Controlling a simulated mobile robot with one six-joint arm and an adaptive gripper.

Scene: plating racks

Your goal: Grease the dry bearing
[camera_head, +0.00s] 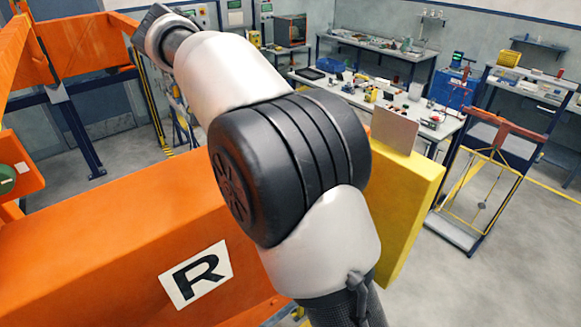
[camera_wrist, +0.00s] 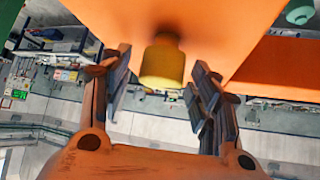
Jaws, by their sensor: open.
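In the wrist view my gripper (camera_wrist: 163,78) is open, with one finger on each side of a short yellow cylinder (camera_wrist: 162,66). The cylinder stands out from the face of an orange body (camera_wrist: 250,25). A gap shows on both sides of it, and nothing is held. I cannot tell whether the cylinder is a grease cap or a bearing part. In the head view a large orange housing (camera_head: 100,225) carries a white plate marked R (camera_head: 196,275). My arm covers the middle, and the gripper is out of sight there. No bearing can be identified as dry.
A round green part (camera_head: 8,178) sits on orange structure at the left. A cluttered workbench (camera_head: 375,95) and a wheeled frame (camera_head: 485,190) stand behind. Floor at lower right is clear.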

